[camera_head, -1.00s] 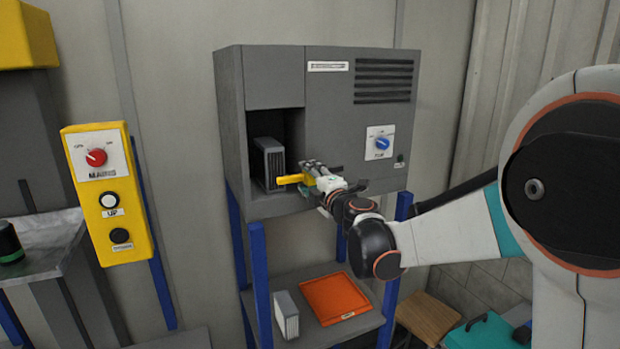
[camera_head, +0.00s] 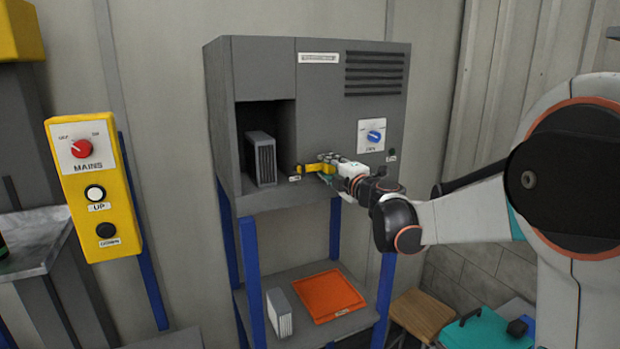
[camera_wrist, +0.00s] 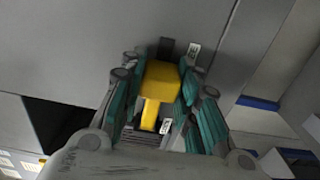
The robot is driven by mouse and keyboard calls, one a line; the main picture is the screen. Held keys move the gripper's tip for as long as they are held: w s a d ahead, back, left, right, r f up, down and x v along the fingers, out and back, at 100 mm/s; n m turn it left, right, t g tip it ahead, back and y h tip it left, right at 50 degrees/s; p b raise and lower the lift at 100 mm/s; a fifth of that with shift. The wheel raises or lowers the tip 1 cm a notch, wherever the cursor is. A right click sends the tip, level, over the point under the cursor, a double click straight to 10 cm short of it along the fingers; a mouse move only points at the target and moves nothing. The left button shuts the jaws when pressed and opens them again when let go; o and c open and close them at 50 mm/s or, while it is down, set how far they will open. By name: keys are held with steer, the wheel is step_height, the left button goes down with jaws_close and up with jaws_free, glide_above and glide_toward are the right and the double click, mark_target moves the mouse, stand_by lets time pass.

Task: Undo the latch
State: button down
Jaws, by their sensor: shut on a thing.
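The yellow latch (camera_head: 313,168) sits on the front of the grey cabinet (camera_head: 320,115), beside the right edge of its open bay. My gripper (camera_head: 328,163) is at the latch. In the wrist view, the teal-padded fingers of my gripper (camera_wrist: 162,108) stand on both sides of the yellow latch (camera_wrist: 160,80), shut on it. The fingers hide part of the latch's lower end. A grey finned module (camera_head: 261,158) stands upright inside the bay, and the latch does not lie across it in the head view.
A blue knob (camera_head: 375,136) is above and right of my gripper. A yellow control box (camera_head: 97,190) with a red knob is at left. Below, a shelf (camera_head: 255,318) holds an orange tray (camera_head: 318,296) and another module (camera_head: 279,313).

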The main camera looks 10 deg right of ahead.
steer(key=shift+w+d, duration=0.25)
steer(key=shift+d, duration=0.65)
steer(key=c, duration=1.5)
jaws_free()
steer(key=o, duration=0.3)
steer(key=shift+w+d, duration=0.1)
steer(key=shift+d, duration=0.1)
steer(key=shift+a, duration=0.1)
steer(key=v, duration=1.2)
steer(key=shift+a, duration=0.1)
